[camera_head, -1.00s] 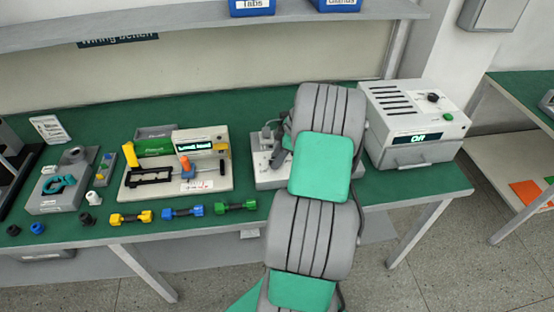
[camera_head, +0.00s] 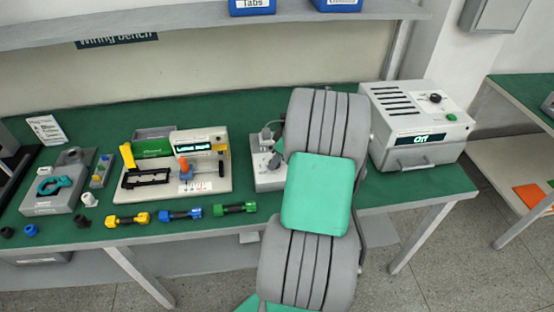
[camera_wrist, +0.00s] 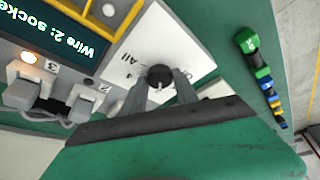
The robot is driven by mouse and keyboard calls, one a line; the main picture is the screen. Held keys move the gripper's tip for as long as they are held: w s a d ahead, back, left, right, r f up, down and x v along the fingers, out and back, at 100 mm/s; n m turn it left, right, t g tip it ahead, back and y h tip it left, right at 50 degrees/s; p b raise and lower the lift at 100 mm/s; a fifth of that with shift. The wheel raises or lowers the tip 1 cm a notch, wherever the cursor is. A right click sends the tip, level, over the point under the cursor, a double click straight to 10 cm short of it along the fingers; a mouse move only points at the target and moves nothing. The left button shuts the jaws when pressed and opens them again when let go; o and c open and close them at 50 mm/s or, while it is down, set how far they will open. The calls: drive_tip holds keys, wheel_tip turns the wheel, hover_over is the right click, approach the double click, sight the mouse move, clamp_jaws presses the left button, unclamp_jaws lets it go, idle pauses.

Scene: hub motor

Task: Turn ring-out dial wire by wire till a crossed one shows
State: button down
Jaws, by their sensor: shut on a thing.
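The black ring-out dial (camera_wrist: 160,74) stands on a white panel of the tester in the wrist view, with a label "All" beside it. My gripper (camera_wrist: 161,86) is shut on the dial, one finger on each side. The tester's dark display (camera_wrist: 52,35) reads "Wire 2: socke", then is cut off by the frame edge. Grey plugs (camera_wrist: 82,102) sit in sockets marked 2 and 3, and an orange lamp (camera_wrist: 28,57) glows beside 3. In the head view my arm hides the dial and most of the tester; its left part (camera_head: 266,180) shows.
A fixture with a small display (camera_head: 195,180) stands left of the tester. A white box reading "Off" (camera_head: 415,155) stands right of my arm.

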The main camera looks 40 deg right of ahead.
drive_tip(key=c, duration=0.9)
unclamp_jaws()
drive_tip(key=shift+c, duration=0.2)
drive_tip(key=v, duration=0.7)
drive_tip(key=shift+r+b, duration=0.3)
drive_tip(key=shift+r, duration=0.05)
drive_tip(key=shift+s, duration=0.1)
idle(0.8)
